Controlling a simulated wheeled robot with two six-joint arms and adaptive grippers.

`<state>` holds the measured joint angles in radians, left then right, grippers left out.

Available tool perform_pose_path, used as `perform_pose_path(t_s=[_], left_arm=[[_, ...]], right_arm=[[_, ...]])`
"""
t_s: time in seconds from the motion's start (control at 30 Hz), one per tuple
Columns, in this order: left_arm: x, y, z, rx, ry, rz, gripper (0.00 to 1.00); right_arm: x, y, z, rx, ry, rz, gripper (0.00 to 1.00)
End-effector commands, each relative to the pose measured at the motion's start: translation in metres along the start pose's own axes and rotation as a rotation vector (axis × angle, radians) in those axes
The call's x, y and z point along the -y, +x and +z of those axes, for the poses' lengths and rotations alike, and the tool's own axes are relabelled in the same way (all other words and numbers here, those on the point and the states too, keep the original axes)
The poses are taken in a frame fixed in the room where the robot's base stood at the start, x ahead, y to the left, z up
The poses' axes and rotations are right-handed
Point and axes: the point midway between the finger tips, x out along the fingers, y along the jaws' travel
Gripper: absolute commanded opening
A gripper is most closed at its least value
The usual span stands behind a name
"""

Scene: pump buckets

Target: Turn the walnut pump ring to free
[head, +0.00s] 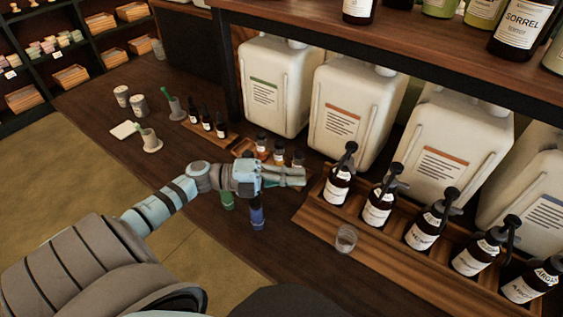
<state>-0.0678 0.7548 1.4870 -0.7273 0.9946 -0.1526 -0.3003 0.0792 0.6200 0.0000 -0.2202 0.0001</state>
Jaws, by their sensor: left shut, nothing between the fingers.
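Several dark pump bottles with black pump heads and white labels stand in a row in a wooden tray (400,270). The labels are too small to tell which is walnut; the nearest bottle (524,288) has lettering beginning "ARG". The far-left bottle (337,187) is closest to my left gripper (296,176). That gripper is shut and empty, pointing right, left of this bottle and apparently apart from it. The pump rings are too small to read as locked or free. My right gripper is out of view.
Large white jugs (276,85) stand behind the tray under a wooden shelf (400,30). A small glass (346,239) sits at the tray's front. Green (227,198) and blue (257,213) small bottles stand beneath my left gripper. Small dropper bottles (206,120) stand further left.

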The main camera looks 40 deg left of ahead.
Motion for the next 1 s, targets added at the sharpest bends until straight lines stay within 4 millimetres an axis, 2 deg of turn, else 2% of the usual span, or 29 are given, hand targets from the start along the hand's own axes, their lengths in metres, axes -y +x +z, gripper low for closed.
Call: perform_pose_path(t_s=[0.1, 0.2, 0.57, 0.67, 0.77, 1.0], left_arm=[[0.0, -0.018, -0.003, -0.001, 0.0, 0.003, 0.0], [0.001, -0.026, -0.005, 0.001, 0.0, 0.001, 0.0], [0.001, -0.029, -0.005, 0.002, 0.004, -0.002, 0.0], [0.002, -0.03, -0.006, 0.011, 0.064, -0.005, 0.0], [0.004, -0.034, -0.008, 0.043, 0.247, -0.012, 0.0], [0.005, -0.047, -0.016, 0.181, 1.007, 0.064, 0.0]], right_arm=[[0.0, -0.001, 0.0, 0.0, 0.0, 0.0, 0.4], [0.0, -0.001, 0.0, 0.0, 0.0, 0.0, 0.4], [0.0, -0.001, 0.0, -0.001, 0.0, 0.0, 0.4], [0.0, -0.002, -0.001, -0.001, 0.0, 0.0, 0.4], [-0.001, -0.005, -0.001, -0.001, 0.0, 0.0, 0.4], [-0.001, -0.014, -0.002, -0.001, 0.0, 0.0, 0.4]])
